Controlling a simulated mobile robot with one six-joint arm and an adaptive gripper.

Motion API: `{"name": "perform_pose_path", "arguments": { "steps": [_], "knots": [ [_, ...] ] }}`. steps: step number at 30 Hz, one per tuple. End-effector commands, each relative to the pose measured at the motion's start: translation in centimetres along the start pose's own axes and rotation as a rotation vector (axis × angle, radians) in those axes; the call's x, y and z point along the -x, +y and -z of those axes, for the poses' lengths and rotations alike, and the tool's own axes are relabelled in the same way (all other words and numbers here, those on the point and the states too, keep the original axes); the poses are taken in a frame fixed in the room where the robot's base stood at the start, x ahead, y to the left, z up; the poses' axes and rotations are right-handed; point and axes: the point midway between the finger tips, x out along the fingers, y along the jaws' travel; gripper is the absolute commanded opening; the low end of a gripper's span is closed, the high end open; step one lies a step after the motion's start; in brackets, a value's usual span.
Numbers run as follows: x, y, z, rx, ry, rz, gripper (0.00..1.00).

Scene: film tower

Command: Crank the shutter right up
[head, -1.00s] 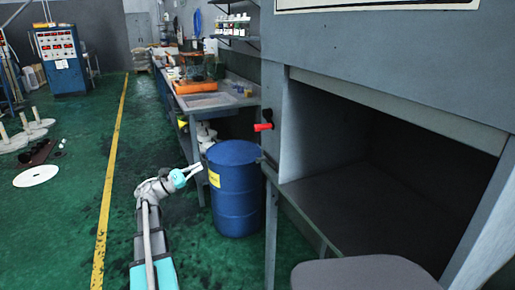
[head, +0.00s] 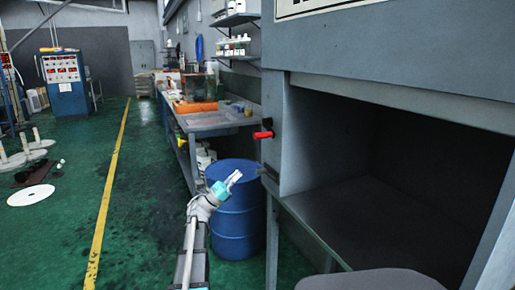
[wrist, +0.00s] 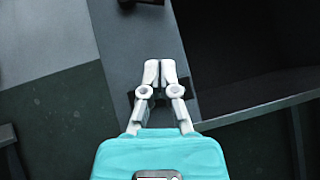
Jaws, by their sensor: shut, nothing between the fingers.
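The crank with its red grip (head: 263,135) sticks out to the left from the front post of the grey cabinet, beside its opening. The shutter cannot be clearly told from the grey front panel (head: 400,90) above the dark opening; the opening below it is wide. My gripper (head: 237,175) is shut and empty, in front of the blue drum in the head view, below and left of the red grip and apart from it. In the wrist view its fingertips (wrist: 160,66) are together over the grey post (wrist: 135,45). No red grip shows in the wrist view.
A blue drum (head: 236,225) stands left of the cabinet, close to my arm. A workbench (head: 205,122) with bottles and an orange item runs behind it. A rounded grey seat (head: 365,281) is at the front.

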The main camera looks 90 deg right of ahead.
Motion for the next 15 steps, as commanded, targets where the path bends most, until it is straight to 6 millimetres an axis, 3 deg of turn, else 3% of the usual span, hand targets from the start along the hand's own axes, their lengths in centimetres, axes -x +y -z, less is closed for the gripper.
{"name": "perform_pose_path", "arguments": {
  "steps": [8, 15],
  "knots": [
    [-0.4, 0.0, -0.1, -0.001, 0.001, 0.000, 0.00],
    [-2.1, 0.0, -0.2, 0.001, 0.001, 0.002, 0.00]
  ]
}}
